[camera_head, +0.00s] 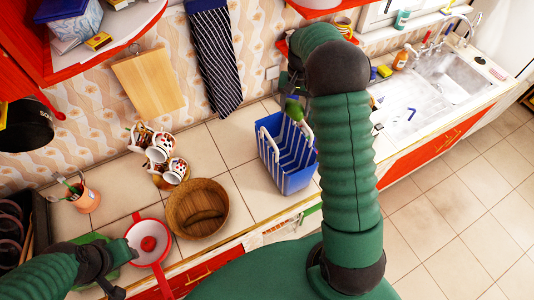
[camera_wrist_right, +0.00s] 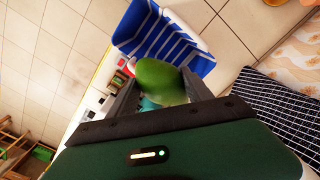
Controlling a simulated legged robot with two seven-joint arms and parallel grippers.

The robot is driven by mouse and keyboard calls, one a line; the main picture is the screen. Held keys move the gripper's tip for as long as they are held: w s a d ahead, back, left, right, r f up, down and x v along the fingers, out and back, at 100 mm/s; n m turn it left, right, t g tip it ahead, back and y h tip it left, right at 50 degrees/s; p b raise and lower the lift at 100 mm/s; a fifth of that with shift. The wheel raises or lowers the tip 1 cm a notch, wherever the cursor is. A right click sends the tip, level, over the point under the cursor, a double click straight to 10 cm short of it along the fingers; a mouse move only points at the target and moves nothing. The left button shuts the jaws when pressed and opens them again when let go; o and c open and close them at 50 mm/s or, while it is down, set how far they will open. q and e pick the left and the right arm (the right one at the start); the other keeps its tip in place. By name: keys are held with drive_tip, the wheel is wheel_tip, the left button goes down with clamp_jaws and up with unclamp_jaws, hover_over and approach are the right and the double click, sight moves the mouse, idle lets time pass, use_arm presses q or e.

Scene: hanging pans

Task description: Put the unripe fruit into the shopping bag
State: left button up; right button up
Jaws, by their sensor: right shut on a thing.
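A green fruit (camera_head: 293,109) is between the fingers of my right gripper (camera_wrist_right: 160,88), which is shut on it. The fruit also fills the middle of the right wrist view (camera_wrist_right: 160,80). The blue and white striped shopping bag (camera_head: 272,150) stands open on the counter with its white handles up. The held fruit is above the bag, near its far right rim in the head view. In the wrist view the bag (camera_wrist_right: 140,35) is beyond the fruit. My left gripper (camera_head: 104,276) is low at the left, near the counter's front; its fingers are too unclear to read.
A wooden bowl (camera_head: 180,222) with a brown thing inside, a white pan with a red rim (camera_head: 138,232) and a mug stand (camera_head: 160,152) stand left of the bag. A utensil pot (camera_head: 86,200) is further left. The sink (camera_head: 440,80) is at the right. Tiles between mugs and bag are clear.

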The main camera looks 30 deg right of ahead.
drive_tip(key=shift+f+b, duration=0.3)
drive_tip(key=shift+f, duration=0.15)
wheel_tip(320, 180, down, 5)
drive_tip(key=b, duration=0.4)
drive_tip(key=shift+d+f, duration=0.1)
drive_tip(key=shift+f, duration=0.05)
drive_tip(key=o, duration=1.8)
